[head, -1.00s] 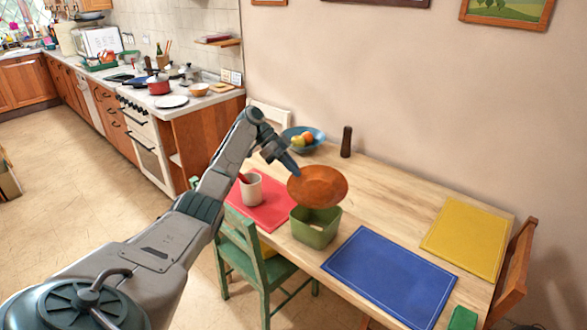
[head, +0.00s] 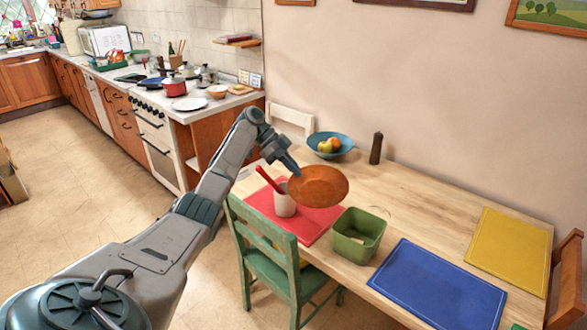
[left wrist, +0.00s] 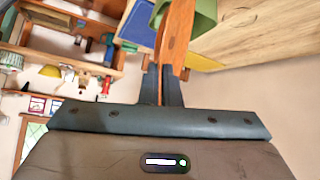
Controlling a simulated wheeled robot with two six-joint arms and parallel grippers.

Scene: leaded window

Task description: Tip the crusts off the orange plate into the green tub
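The orange plate (head: 318,186) is held in the air by my left gripper (head: 293,171), shut on its left rim. The plate is tilted, and I see no crusts on its visible face. In the left wrist view the plate (left wrist: 176,38) shows edge-on between the fingers (left wrist: 163,84). The green tub (head: 371,225) stands on the table to the right of and below the plate. Pale pieces that look like crusts (head: 357,240) lie in it. The tub also shows in part in the left wrist view (left wrist: 204,20). My right gripper is out of view.
A white cup (head: 285,204) with a red-handled item stands on the red mat (head: 318,221), just left of the plate. A blue bowl of fruit (head: 343,142) and a dark mill (head: 376,148) stand behind. Blue (head: 437,285) and yellow (head: 510,250) mats lie right. A green chair (head: 262,243) stands in front.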

